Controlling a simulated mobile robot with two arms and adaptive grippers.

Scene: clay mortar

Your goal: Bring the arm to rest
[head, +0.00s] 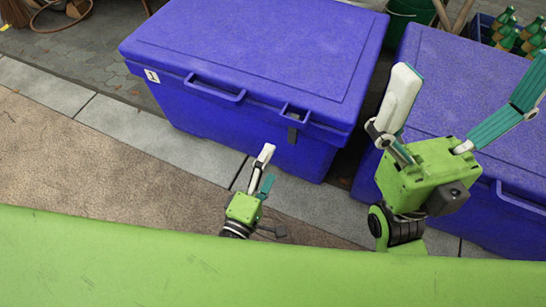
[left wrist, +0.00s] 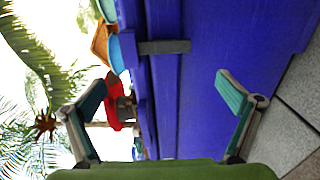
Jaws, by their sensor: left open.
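My left gripper (head: 268,166) is low in front of the larger blue chest, over the pavement near the chest's grey latch. Its fingers point away from me towards the chest. In the left wrist view my left gripper (left wrist: 162,90) shows its two teal-padded fingers far apart with nothing between them. My right gripper (head: 462,82) is at the right of the head view, higher and nearer to the camera. Its fingers are spread wide and hold nothing. It covers part of the second chest. No clay or mortar can be made out.
The larger blue chest (head: 255,55) stands ahead, with a handle and a grey latch (head: 292,135). A second blue chest (head: 455,70) stands right of it. Behind are a green bucket (head: 408,14) and a crate of bottles (head: 512,35).

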